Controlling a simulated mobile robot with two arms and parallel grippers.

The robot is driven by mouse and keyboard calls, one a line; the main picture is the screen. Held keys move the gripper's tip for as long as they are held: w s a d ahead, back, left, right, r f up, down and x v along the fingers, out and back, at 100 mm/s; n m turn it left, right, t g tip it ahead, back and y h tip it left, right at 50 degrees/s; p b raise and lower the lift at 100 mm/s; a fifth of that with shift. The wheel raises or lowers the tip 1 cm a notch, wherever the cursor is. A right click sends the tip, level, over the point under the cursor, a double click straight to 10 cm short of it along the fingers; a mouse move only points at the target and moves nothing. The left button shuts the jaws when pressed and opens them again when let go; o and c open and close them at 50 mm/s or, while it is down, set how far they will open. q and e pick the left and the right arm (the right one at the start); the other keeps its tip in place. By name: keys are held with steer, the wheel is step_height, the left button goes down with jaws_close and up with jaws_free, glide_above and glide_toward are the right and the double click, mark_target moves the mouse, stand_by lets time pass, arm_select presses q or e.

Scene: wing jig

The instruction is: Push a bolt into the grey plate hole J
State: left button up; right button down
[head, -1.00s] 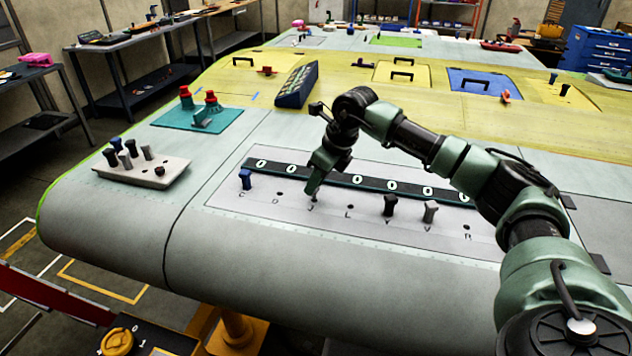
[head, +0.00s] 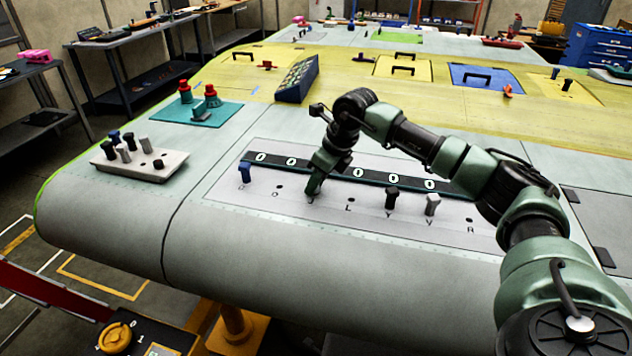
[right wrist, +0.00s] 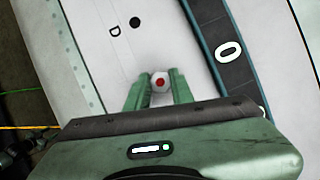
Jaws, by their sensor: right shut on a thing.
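The grey plate (head: 350,222) lies on the wing with a row of lettered holes. My right gripper (head: 313,194) points down at the plate, at the position just right of hole D. The letter under it is too small to read surely. In the right wrist view the fingers (right wrist: 159,88) are shut on a bolt (right wrist: 160,80) with a pale head and a red dot. How deep the bolt sits is hidden. Hole D (right wrist: 135,22) is empty. My left gripper is not in view.
A blue bolt (head: 245,172), a black bolt (head: 391,197) and a light grey bolt (head: 432,204) stand in the plate. A dark strip (head: 305,170) with white ovals runs behind the holes. A pale rack (head: 150,168) with several bolts sits at left, near a teal mat (head: 215,116).

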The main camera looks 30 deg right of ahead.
steer(key=c, duration=1.1)
jaws_free()
steer(key=shift+c, duration=0.2)
steer(key=b+v, duration=0.2)
steer(key=v, duration=0.4)
steer(key=shift+s+d+r, duration=0.1)
steer(key=shift+s+r, duration=0.1)
steer(key=shift+r, duration=0.1)
steer(key=shift+s+d+r, duration=0.1)
steer(key=shift+s+r, duration=0.1)
steer(key=shift+r, duration=0.35)
